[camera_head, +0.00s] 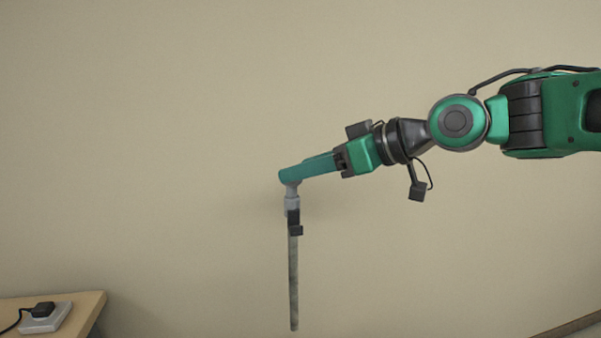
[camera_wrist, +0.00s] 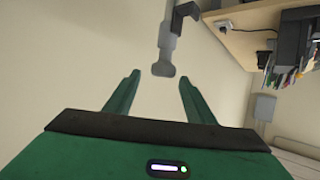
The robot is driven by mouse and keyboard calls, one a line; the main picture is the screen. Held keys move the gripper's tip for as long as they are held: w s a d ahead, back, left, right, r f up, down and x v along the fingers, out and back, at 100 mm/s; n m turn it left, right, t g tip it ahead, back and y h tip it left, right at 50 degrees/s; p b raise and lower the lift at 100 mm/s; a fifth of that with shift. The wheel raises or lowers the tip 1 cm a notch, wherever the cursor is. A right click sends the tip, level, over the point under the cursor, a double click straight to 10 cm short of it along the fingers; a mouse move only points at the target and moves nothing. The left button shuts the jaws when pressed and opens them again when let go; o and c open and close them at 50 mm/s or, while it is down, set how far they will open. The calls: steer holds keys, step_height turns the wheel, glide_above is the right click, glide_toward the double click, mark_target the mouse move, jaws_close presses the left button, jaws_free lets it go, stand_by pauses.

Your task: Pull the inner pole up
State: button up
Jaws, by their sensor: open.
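A slim upright pole shows in the head view. Its light grey upper part, the inner pole (camera_head: 291,201), rises from a black clamp (camera_head: 294,223) on a darker grey outer pole (camera_head: 293,285). My gripper (camera_head: 286,174) comes in from the right at the very top of the inner pole, and its green fingers hide part of that end. In the wrist view my gripper (camera_wrist: 159,78) is open, with a finger to each side. The widened grey end of the inner pole (camera_wrist: 163,68) lies around the gap at the fingertips, with no visible grip on it. The black clamp (camera_wrist: 184,11) is farther up that picture.
A wooden table (camera_head: 88,305) with a white box (camera_head: 45,318) and a black plug stands at the lower left. The wrist view shows a wooden surface (camera_wrist: 245,40) with dark items and several small tools. A plain wall is behind; space around the pole is clear.

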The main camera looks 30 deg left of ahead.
steer(key=v, duration=0.7)
steer(key=shift+d, duration=0.3)
steer(key=shift+w+r, duration=0.15)
